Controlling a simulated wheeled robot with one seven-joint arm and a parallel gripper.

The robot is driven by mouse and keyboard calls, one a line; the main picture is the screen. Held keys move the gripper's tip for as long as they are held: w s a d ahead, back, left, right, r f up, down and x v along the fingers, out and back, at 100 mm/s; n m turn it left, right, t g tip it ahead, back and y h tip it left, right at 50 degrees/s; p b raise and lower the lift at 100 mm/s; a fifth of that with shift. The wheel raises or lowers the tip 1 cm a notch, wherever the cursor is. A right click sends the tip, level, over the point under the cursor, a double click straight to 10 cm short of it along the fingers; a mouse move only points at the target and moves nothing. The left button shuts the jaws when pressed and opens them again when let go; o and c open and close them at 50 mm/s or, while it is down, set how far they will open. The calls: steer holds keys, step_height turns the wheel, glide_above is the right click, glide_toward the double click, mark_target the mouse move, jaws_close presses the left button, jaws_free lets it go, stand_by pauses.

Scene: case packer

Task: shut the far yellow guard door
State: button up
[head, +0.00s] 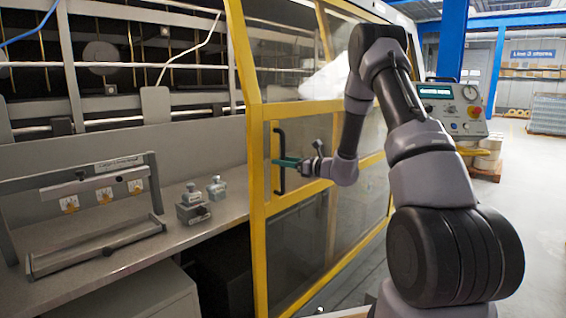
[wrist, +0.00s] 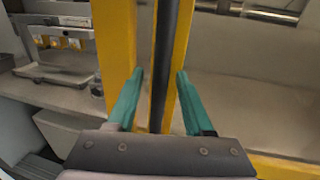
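The yellow guard door (head: 257,190) has clear panels and stands in the middle of the head view. The machine front to the left of its yellow edge is uncovered. Its upright black handle (head: 280,150) is near that edge. My gripper (head: 285,162) is at the handle, with its teal fingers level and pointing left. In the wrist view the dark handle bar (wrist: 166,60) runs upright between the two spread teal fingertips (wrist: 160,74). Gaps show on both sides of the bar. Whether the fingertips reach past the bar is hard to tell.
A bench (head: 110,262) with a grey metal fixture (head: 100,210) and small grey blocks (head: 193,207) lies left of the door. A control panel (head: 450,108) stands on the right behind my arm. Open floor (head: 535,190) extends at far right.

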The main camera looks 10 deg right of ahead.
jaws_close()
stand_by(1.3)
